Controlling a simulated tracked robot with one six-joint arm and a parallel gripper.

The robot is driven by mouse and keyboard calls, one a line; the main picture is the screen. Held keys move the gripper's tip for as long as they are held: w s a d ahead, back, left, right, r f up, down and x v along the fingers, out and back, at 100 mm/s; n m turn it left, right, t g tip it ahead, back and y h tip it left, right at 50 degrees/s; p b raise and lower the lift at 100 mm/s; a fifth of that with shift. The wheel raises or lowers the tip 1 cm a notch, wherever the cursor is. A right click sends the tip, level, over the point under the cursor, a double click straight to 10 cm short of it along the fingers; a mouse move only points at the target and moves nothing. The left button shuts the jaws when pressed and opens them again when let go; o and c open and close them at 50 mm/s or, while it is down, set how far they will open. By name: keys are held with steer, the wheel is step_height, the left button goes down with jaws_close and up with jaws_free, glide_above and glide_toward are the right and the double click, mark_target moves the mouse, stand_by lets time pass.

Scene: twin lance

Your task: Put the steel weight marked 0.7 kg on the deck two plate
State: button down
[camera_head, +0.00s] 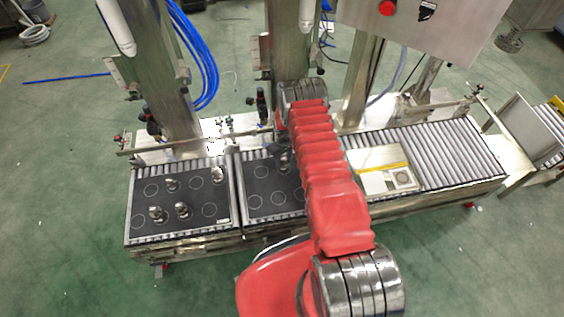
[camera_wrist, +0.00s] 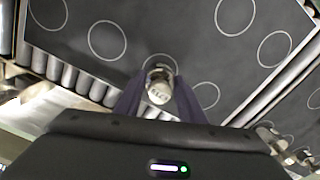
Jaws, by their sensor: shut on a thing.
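My gripper (camera_wrist: 158,98) is shut on a small steel weight (camera_wrist: 159,88) in the wrist view. The mark on its top is too blurred to read. It is over a dark plate (camera_wrist: 165,25) with pale circles, overlapping one circle in the picture; I cannot tell whether it touches the plate. In the head view this appears to be the middle plate (camera_head: 262,202), partly hidden by my red arm. Several other steel weights, one of them here (camera_head: 157,214), stand on the left plate (camera_head: 205,213).
Bare rollers (camera_head: 440,155) run to the right. A pale board with a yellow strip (camera_head: 378,158) lies on them beside my arm. Steel columns (camera_head: 160,80) and blue hoses rise behind the plates. Several circles on the middle plate look empty.

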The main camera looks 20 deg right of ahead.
mark_target(284, 158)
stand_by(0.3)
steer(key=c, duration=1.2)
jaws_free()
steer(key=shift+f, duration=0.1)
steer(key=shift+o, duration=0.2)
steer(key=shift+r, duration=6.05)
